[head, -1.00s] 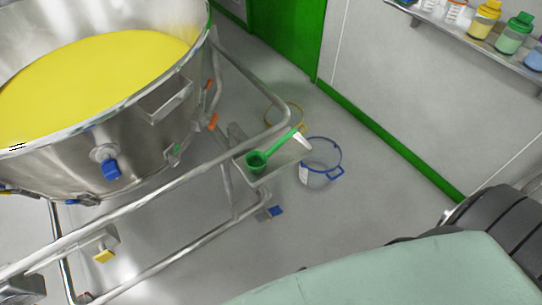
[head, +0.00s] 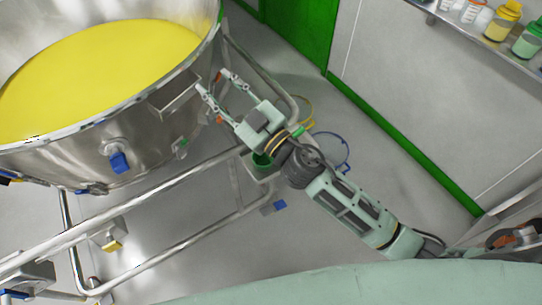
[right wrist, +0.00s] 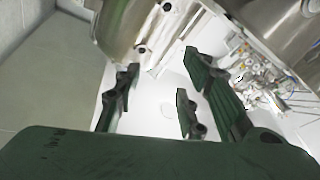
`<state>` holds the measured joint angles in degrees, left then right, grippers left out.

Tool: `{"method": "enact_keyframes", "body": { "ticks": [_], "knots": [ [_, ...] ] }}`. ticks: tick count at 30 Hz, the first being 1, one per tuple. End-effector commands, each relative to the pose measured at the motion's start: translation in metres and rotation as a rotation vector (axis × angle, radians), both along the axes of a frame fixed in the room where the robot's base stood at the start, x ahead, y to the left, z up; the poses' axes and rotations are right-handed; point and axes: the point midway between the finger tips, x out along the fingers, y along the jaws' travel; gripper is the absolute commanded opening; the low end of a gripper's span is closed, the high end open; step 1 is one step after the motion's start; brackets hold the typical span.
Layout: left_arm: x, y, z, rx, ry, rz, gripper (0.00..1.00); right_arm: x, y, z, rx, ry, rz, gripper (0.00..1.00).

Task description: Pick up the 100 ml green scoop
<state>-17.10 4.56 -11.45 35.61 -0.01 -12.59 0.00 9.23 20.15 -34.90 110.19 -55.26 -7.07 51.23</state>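The green scoop (head: 262,160) sits on a small tray at the corner of the metal frame in the head view. Its cup shows, but my right wrist covers most of its handle. My right gripper (head: 211,81) is open and empty, its fingers spread and pointing up-left over the frame rail, beyond the scoop and near the steel bowl. In the right wrist view the open fingers (right wrist: 158,85) have nothing between them, and I cannot make out the scoop there. My left gripper is not in view.
A large steel bowl (head: 140,137) of yellow powder (head: 100,65) stands at left, with a tubular frame (head: 160,182) around it. A blue ring (head: 345,142) and a yellow ring (head: 308,108) lie beyond my wrist. A wall shelf (head: 470,30) holds several bottles.

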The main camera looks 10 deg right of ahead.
Motion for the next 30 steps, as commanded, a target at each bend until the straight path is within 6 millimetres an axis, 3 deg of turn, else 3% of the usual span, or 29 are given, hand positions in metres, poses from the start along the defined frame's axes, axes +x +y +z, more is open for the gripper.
{"method": "enact_keyframes", "body": {
  "ticks": [2, 4, 6, 8, 11, 12, 14, 15, 18, 21, 25, 30],
  "knots": [
    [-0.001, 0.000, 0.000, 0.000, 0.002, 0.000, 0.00, -0.014, 0.045, 0.009, -0.112, -0.101, 0.210, 0.37],
    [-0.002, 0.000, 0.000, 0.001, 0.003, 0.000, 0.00, -0.032, 0.077, -0.003, -0.239, -0.139, 0.398, 0.37],
    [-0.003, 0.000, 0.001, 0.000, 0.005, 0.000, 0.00, -0.047, 0.095, -0.031, -0.399, -0.131, 0.566, 0.37],
    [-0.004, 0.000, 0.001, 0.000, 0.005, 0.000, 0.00, -0.055, 0.096, -0.064, -0.559, -0.088, 0.687, 0.37],
    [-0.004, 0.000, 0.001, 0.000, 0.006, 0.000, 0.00, -0.053, 0.065, -0.125, -0.858, 0.058, 0.813, 0.37],
    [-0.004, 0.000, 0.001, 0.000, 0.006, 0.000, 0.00, -0.047, 0.042, -0.148, -0.979, 0.138, 0.832, 0.37],
    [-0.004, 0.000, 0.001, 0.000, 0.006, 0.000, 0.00, -0.036, 0.001, -0.173, -1.149, 0.268, 0.827, 0.37],
    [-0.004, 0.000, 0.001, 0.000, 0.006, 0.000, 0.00, -0.027, -0.029, -0.186, -1.250, 0.356, 0.804, 0.37],
    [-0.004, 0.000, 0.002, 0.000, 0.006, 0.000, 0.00, -0.008, -0.098, -0.199, -1.443, 0.552, 0.713, 0.37],
    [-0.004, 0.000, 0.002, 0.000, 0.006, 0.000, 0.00, 0.003, -0.144, -0.199, -1.548, 0.678, 0.627, 0.37],
    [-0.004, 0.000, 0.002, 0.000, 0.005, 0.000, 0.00, 0.009, -0.167, -0.201, -1.598, 0.748, 0.575, 0.37],
    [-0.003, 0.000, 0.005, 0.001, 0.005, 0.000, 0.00, 0.011, -0.166, -0.218, -1.600, 0.753, 0.575, 0.37]
  ]
}}
